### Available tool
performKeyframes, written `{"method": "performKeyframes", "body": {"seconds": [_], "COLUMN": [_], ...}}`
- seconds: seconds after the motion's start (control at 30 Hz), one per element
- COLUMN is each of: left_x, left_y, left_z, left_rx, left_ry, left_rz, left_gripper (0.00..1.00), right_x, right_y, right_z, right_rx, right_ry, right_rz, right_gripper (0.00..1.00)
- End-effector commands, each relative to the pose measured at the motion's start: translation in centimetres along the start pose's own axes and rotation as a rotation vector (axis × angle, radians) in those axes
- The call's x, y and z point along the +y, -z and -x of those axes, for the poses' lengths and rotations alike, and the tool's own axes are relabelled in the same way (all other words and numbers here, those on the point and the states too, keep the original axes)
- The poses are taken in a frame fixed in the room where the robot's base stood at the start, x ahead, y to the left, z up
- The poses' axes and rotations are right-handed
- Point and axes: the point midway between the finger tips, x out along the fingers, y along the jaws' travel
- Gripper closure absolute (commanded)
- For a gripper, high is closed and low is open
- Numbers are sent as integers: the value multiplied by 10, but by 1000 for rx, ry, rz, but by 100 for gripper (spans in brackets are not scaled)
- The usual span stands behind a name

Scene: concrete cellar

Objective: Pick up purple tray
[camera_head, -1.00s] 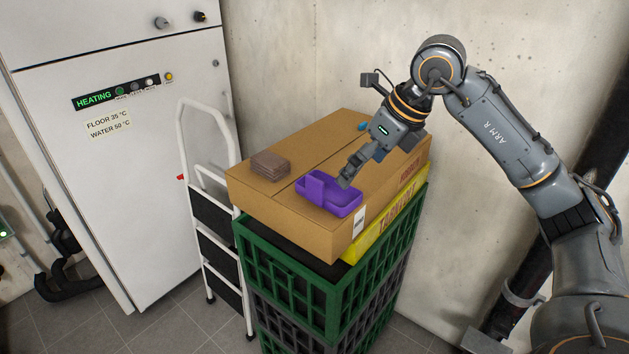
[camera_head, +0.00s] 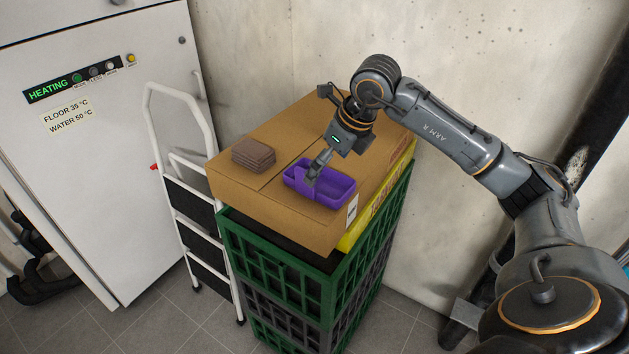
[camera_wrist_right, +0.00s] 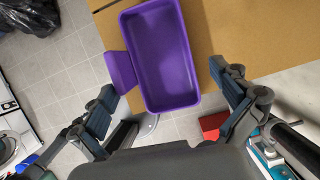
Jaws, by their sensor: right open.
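The purple tray (camera_head: 335,193) lies on top of the cardboard box (camera_head: 222,187), close to its front edge. My right gripper (camera_head: 312,176) is over the left part of the tray and hides some of it. In the right wrist view the tray (camera_wrist_right: 162,62) shows as an empty, deep rectangle with a small purple tab on its left side. My right gripper (camera_wrist_right: 165,84) is open there, one finger on each side of the tray's near end. Whether the fingers touch it I cannot tell. My left gripper is out of view.
A brown folded stack (camera_head: 254,154) lies left of the tray on the box. Below are a yellow box (camera_head: 350,240) and green crates (camera_head: 300,290). A white step ladder (camera_head: 150,110) stands at the left, and a concrete wall (camera_head: 500,60) behind.

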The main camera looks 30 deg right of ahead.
Motion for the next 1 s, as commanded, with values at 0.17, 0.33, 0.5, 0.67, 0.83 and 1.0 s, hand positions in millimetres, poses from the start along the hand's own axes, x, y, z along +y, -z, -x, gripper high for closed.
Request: {"method": "performKeyframes", "body": {"seconds": [0.17, 0.33, 0.5, 0.67, 0.83, 1.0], "left_x": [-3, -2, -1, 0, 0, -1], "left_y": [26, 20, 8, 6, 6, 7], "left_z": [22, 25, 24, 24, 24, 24], "left_rx": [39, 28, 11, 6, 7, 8], "left_ry": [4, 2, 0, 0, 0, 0], "left_rz": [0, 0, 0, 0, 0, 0], "left_gripper": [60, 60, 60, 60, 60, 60], "right_x": [4, 3, 3, 3, 3, 3], "right_y": [-1, -1, 0, 0, 0, -1], "right_z": [-24, -43, -46, -46, -46, -46], "right_rx": [6, 3, 1, 1, 1, 0], "right_ry": [-4, -2, 0, 0, 0, 0], "right_rz": [-2, 0, 0, 0, 0, 0], "right_gripper": [0, 0, 0, 16, 45, 45]}}
